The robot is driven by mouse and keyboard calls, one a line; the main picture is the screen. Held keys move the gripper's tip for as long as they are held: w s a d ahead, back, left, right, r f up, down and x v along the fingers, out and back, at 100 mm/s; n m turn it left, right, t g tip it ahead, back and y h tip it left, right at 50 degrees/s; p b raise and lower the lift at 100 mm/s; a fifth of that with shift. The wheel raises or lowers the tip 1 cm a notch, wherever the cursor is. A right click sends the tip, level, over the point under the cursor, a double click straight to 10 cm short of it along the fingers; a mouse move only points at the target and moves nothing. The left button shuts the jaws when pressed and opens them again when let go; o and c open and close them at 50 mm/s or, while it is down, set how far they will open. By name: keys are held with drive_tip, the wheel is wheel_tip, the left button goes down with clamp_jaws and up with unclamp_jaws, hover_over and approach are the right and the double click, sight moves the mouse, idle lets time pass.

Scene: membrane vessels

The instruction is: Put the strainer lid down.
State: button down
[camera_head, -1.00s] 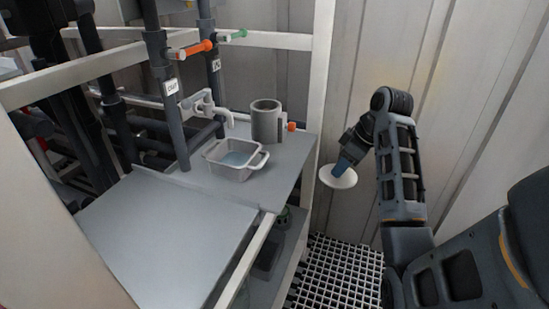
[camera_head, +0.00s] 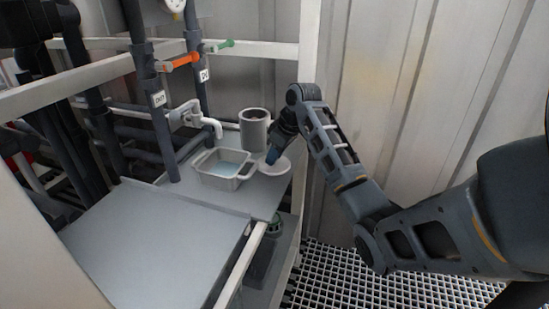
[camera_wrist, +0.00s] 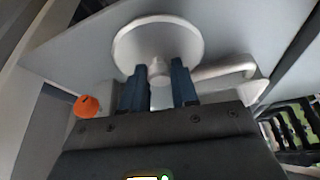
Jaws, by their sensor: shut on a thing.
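The strainer lid (camera_head: 277,167) is a pale round disc over the right edge of the grey shelf, between the tub and the white post. In the wrist view the lid (camera_wrist: 158,40) shows as a disc with a short knob. My gripper (camera_wrist: 158,82) is shut on this knob, one blue finger on each side. In the head view my gripper (camera_head: 272,157) points down and left onto the lid. I cannot tell whether the lid touches the shelf.
A grey tub (camera_head: 216,180) holding bluish liquid stands left of the lid, under a tap (camera_head: 212,124). A grey cylinder (camera_head: 254,132) stands just behind. An orange knob (camera_wrist: 87,106) shows in the wrist view. The front shelf panel (camera_head: 150,245) is clear.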

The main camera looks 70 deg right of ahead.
drive_tip(key=shift+w+f, duration=0.1)
drive_tip(key=shift+f, duration=0.65)
drive_tip(key=shift+f, duration=0.1)
drive_tip(key=c, duration=0.9)
unclamp_jaws()
drive_tip(key=shift+o, duration=0.2)
drive_tip(key=v, duration=1.2)
drive_tip(key=shift+p, duration=0.3)
drive_tip(key=shift+o, duration=0.4)
